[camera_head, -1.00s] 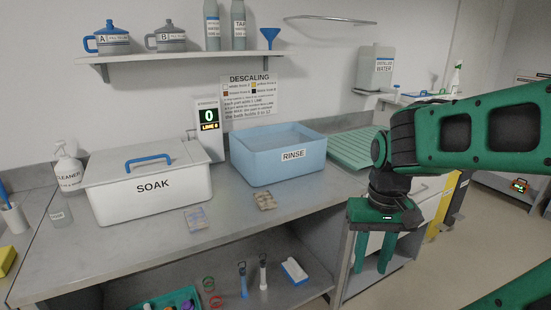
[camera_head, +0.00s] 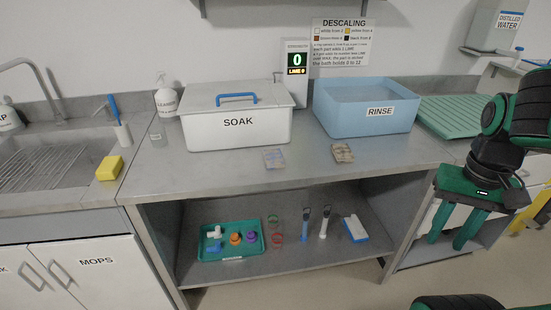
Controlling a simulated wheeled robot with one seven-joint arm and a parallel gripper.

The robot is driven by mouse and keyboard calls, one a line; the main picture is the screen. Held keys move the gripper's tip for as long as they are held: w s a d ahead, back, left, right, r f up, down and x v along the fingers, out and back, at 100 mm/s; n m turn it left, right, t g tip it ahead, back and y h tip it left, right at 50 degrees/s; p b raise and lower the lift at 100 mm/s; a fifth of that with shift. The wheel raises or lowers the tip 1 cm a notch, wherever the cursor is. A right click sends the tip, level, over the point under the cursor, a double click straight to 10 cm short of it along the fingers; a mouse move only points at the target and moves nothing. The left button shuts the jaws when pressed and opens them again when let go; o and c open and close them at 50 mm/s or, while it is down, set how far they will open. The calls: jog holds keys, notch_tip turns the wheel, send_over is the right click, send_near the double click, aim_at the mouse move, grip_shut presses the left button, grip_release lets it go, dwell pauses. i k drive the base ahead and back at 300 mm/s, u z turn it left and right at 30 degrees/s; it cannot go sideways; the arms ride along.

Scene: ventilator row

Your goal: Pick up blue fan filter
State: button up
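No thing is plainly readable as the blue fan filter. A flat white-and-blue block (camera_head: 355,228) lies at the right of the lower shelf and may be it, but its details are too small to tell. A small blue part (camera_head: 214,247) lies in a green tray (camera_head: 206,256) on the same shelf, beside white, orange and purple parts. My gripper (camera_head: 450,242) hangs at the right, fingers down and apart, with nothing seen between them. It is to the right of the shelf and clear of everything on it.
The lower shelf (camera_head: 290,262) also holds coloured rings (camera_head: 276,232), a blue-handled tool (camera_head: 305,225) and a white-handled tool (camera_head: 324,222). The worktop (camera_head: 220,170) above bears the SOAK bath (camera_head: 238,135), the RINSE tub (camera_head: 365,118) and two packets. A table leg (camera_head: 405,222) stands between gripper and shelf.

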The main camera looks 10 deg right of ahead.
aim_at(273, 157)
jog(key=z, duration=0.8)
jog(key=i, duration=0.8)
jog(key=u, duration=0.35)
